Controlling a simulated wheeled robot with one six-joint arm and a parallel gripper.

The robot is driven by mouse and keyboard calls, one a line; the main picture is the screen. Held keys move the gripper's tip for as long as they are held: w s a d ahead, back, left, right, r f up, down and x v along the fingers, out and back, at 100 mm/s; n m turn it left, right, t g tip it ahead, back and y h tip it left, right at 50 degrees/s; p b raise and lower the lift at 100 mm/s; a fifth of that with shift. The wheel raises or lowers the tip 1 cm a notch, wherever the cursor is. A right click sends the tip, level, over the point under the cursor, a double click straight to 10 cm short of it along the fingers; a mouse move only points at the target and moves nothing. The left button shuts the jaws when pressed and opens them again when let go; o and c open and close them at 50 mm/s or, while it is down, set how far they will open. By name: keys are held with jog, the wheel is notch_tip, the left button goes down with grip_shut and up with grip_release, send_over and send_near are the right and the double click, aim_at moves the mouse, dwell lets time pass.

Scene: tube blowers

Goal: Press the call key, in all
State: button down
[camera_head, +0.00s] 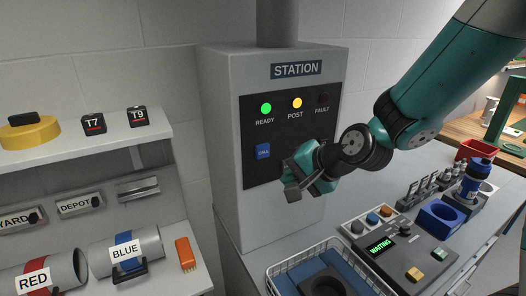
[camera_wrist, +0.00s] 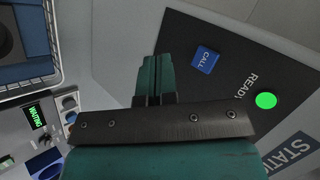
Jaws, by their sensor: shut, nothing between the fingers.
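The call key (camera_head: 263,151) is a blue square button marked CALL on the dark panel of the grey station cabinet (camera_head: 222,140). It also shows in the wrist view (camera_wrist: 205,58), to the right of my fingers. My gripper (camera_head: 292,193) is shut and empty, in front of the panel and lower right of the call key. In the wrist view my shut fingers (camera_wrist: 154,75) are apart from the key. On the panel (camera_head: 253,110) the READY lamp (camera_head: 266,108) is green and the POST lamp (camera_head: 297,102) is yellow. The FAULT lamp (camera_head: 322,98) is dark.
A console (camera_head: 400,262) with a green WAITING display and several buttons stands at lower right. A wire basket (camera_head: 283,267) with a blue inside sits before the cabinet. Shelves at left hold the RED tube (camera_head: 45,275), the BLUE tube (camera_head: 127,252) and labelled blocks.

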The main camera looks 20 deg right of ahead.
aim_at(263, 152)
jog(key=w+a+p, duration=0.1)
jog(key=w, duration=0.7)
jog(key=shift+w+a, duration=0.25)
jog(key=shift+a, duration=0.1)
dwell(1.8)
jog(key=shift+w+a, duration=0.1)
jog(key=shift+w, duration=0.3)
